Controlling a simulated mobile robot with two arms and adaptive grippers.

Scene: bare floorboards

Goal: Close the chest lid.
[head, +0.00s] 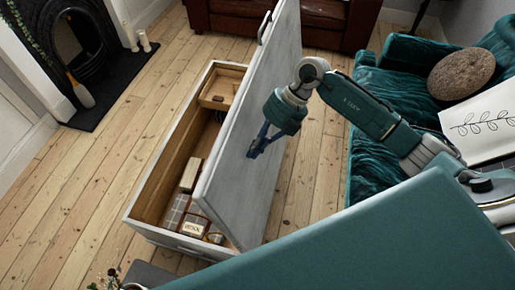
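A long whitish chest (172,160) stands open on the floorboards. Its lid (235,180) is raised steeply along the chest's right side, with its broad outer face toward the right. A metal handle (265,27) shows at the lid's far upper edge. My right gripper (252,153) is in front of the lid's outer face, fingers pointing down and left. Its fingertips look near or against the lid; I cannot tell whether they touch, or whether the fingers are open or shut. Nothing is visibly held. My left gripper is out of view.
Inside the chest are a small wooden tray (217,92), a pale box (190,174) and other small items. A green sofa (400,68) with a round cushion (460,73) stands right, a brown leather sofa (235,18) behind, a fireplace (72,50) left. Floor left of the chest is clear.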

